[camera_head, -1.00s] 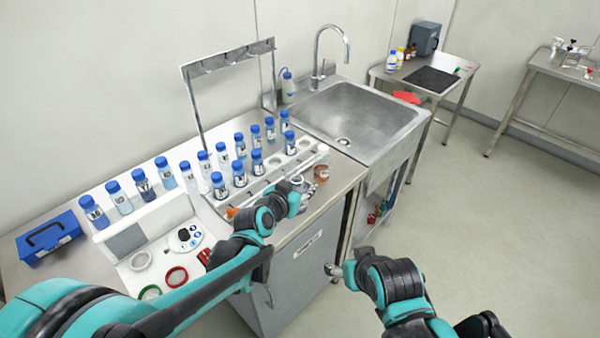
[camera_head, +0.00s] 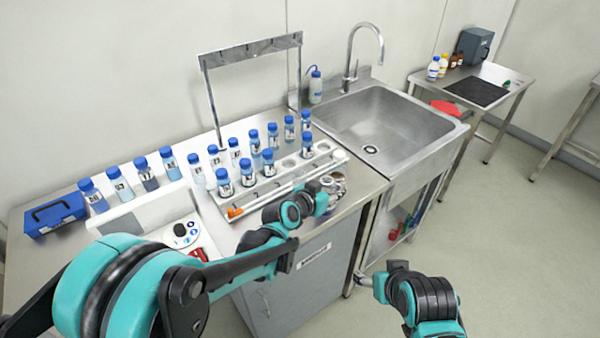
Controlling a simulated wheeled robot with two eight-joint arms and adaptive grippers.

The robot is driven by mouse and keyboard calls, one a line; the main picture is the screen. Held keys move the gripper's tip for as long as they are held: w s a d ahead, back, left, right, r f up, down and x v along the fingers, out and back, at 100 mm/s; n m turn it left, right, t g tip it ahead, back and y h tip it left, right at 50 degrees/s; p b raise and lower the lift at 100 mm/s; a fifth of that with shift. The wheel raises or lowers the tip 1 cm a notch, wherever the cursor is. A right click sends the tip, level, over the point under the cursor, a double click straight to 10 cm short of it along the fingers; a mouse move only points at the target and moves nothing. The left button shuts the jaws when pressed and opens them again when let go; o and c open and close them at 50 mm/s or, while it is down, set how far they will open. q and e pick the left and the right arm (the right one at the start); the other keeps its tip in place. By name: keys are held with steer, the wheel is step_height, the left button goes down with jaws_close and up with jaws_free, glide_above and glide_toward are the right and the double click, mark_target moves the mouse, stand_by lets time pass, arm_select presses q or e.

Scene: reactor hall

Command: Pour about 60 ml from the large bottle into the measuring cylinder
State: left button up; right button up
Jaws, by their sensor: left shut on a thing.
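My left gripper (camera_head: 332,185) is at the front right of the bench, beside the white rack. It is shut on a small brownish bottle (camera_head: 327,181), mostly hidden by the fingers. I cannot tell whether this is the large bottle. Several blue-capped bottles (camera_head: 268,162) stand upright in the rack (camera_head: 285,184) and behind it. I cannot make out a measuring cylinder for certain. My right gripper (camera_head: 373,286) is low in front of the bench, apart from everything; its jaws are too small to read.
A steel sink (camera_head: 385,130) with a tall tap lies right of the bench. A blue box (camera_head: 55,214) sits at the bench's left end. A wash bottle (camera_head: 315,87) stands behind. A metal frame (camera_head: 210,100) rises behind the rack. The floor at right is clear.

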mark_target(328, 177)
arm_select(q)
steer(key=shift+n, duration=0.4)
steer(key=r+p, duration=0.1)
steer(key=r, duration=0.1)
steer(key=r+p, duration=0.1)
steer(key=r, duration=0.1)
steer(key=shift+w+a+p, duration=0.15)
steer(key=shift+a+p, duration=0.1)
steer(key=shift+p, duration=0.05)
steer(key=shift+w+a+r+n+t+h+b, duration=0.15)
steer(key=shift+r+n+h+b, duration=0.7)
steer(key=shift+n, duration=1)
steer(key=shift+w+a+r+n+t+h+b, duration=0.1)
steer(key=shift+a+r+n+h+b, duration=0.3)
steer(key=shift+n+h, duration=1.1)
steer(key=shift+w+a+r+n+t+h+b, duration=0.1)
steer(key=shift+r+n+h+b, duration=0.45)
steer(key=shift+n, duration=1.6)
steer(key=shift+n+t+h+b, duration=0.25)
steer(key=shift+n+h+b, duration=0.25)
steer(key=shift+n+b, duration=0.4)
steer(key=shift+r+n, duration=0.1)
steer(key=shift+n, duration=0.2)
steer(key=shift+s+d, duration=0.2)
steer(key=shift+d, duration=0.25)
